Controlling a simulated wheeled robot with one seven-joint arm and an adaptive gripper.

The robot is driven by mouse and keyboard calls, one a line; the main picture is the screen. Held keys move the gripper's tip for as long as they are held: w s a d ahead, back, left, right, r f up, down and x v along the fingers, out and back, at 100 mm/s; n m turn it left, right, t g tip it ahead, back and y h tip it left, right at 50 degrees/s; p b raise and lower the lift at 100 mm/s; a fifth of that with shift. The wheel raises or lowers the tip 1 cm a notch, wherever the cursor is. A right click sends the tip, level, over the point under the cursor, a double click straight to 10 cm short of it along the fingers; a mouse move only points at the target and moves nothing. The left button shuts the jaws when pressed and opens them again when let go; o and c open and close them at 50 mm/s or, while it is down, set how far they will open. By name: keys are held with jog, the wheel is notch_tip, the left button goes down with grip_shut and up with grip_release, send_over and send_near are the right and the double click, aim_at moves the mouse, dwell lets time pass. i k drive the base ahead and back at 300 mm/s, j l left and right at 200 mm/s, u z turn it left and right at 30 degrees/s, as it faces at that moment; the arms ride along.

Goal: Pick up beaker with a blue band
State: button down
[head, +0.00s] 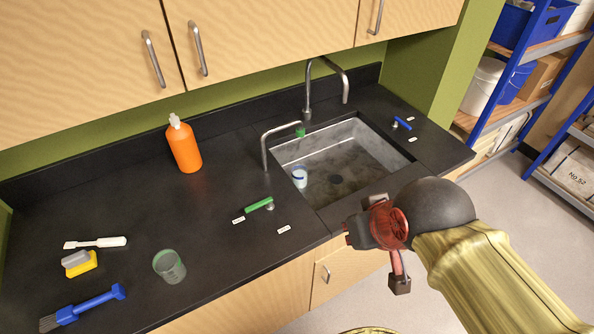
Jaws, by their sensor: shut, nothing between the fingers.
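A small clear beaker with a blue band (300,176) stands in the grey sink (345,165), near its left wall. My gripper (362,228) is to the right of and nearer than this beaker in the head view, over the front edge of the counter. It is shut and empty, apart from the beaker. Its fingertips are partly hidden by its own red body. Another beaker, greenish and clear (169,267), stands on the counter at the lower left.
A tall tap (308,90) and a bent metal pipe (265,150) rise beside the sink. An orange bottle (185,148), a green-handled tool (259,204), a white brush (95,243), a yellow-grey block (79,263) and a blue brush (85,308) lie or stand on the black counter.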

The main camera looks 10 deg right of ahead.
aim_at(299, 172)
jog(key=i+l, duration=0.15)
jog(key=l, duration=0.25)
jog(key=i+l+u, duration=0.15)
jog(key=l, duration=0.3)
jog(key=i+l, duration=0.1)
jog(key=l, duration=0.3)
jog(key=i+l+u, duration=0.15)
jog(key=l, duration=0.3)
jog(key=i+l, duration=0.1)
jog(key=l, duration=0.35)
jog(key=i+l+u, duration=0.15)
jog(key=l, duration=0.3)
jog(key=j, duration=0.4)
